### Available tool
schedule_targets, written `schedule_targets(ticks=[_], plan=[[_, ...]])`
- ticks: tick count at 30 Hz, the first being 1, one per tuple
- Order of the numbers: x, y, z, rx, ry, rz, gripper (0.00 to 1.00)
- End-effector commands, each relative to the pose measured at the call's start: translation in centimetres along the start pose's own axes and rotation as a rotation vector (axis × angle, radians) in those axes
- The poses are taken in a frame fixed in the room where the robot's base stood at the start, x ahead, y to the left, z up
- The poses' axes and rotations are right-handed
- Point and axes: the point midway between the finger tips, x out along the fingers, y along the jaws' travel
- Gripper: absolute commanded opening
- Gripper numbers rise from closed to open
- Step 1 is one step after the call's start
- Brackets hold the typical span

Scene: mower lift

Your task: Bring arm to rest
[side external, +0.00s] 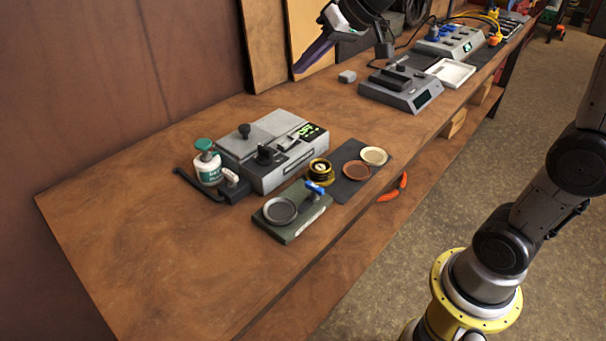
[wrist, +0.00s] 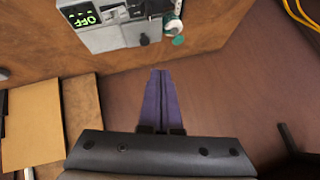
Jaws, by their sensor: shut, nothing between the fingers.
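My gripper (side external: 298,67) is at the top of the side external view, in the air above the back of the workbench (side external: 130,190), in front of the boards leaning on the wall. Its purple fingers point down and to the left. In the wrist view my gripper (wrist: 161,73) has both fingers together with nothing between them. It is apart from the grey machine (wrist: 120,28), whose green display reads OFF. That grey machine also stands on the bench in the side external view (side external: 262,150).
A white jar with a green top (side external: 207,163), a green-grey stand with a round dish (side external: 292,212) and a dark mat (side external: 350,187) with round discs surround the machine. More devices (side external: 402,88) and a white tray (side external: 451,72) stand farther back. The front left bench is clear.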

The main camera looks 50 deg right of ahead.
Motion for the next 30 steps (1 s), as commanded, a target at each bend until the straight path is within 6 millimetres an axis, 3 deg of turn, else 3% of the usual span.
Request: schedule_targets(ticks=[1, 4, 9, 16, 21, 30], plan=[[-1.9, -1.0, 1.8, -0.036, 0.006, 0.002, 0.0], [-4.9, -1.8, 5.7, -0.096, 0.003, 0.019, 0.0], [-8.5, -1.4, 13.4, -0.187, -0.017, 0.069, 0.0], [-9.8, 2.5, 23.0, -0.249, -0.093, 0.178, 0.0], [-9.1, 4.6, 25.9, -0.236, -0.17, 0.24, 0.0], [-9.2, 4.7, 25.8, -0.22, -0.17, 0.245, 0.0]])
